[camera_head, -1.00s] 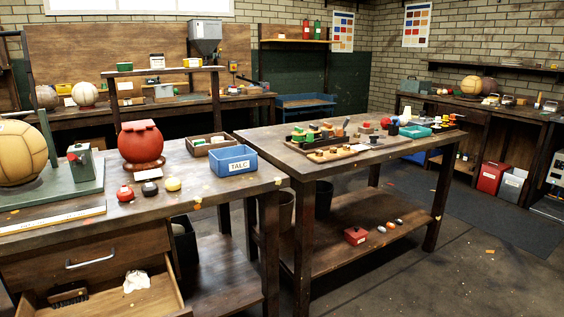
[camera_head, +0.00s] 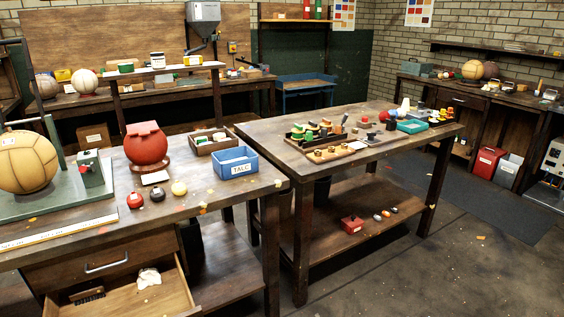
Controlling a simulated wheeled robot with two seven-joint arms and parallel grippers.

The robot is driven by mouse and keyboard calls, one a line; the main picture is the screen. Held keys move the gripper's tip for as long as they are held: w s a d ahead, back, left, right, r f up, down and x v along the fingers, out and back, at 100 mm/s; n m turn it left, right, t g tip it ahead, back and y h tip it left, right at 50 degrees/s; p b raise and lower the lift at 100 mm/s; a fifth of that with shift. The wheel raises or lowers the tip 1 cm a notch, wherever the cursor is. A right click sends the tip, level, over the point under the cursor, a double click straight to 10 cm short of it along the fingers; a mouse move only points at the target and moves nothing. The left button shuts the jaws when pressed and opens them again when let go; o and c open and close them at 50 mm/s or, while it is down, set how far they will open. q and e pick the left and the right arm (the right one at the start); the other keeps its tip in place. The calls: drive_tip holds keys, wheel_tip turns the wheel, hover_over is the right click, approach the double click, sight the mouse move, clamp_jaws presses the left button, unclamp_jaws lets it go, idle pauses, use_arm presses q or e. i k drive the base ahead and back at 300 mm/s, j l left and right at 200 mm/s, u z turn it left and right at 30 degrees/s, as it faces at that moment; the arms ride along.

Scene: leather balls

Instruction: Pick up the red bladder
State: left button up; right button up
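A large red round body with a flat flap on top, which looks like the red bladder (camera_head: 146,146), sits on a round brown stand on the left bench (camera_head: 235,200). A small white card (camera_head: 155,178) lies in front of it. Another small red round thing (camera_head: 383,116) is on the middle table, too small to identify. Neither of my grippers is in view.
A tan ball (camera_head: 27,162) in a green press stands left of the red body. A blue TALC box (camera_head: 237,163) and a brown tray (camera_head: 214,142) stand right of it. An open drawer (camera_head: 130,296) juts out from the bench.

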sight(135, 200)
drive_tip(key=u, duration=1.2)
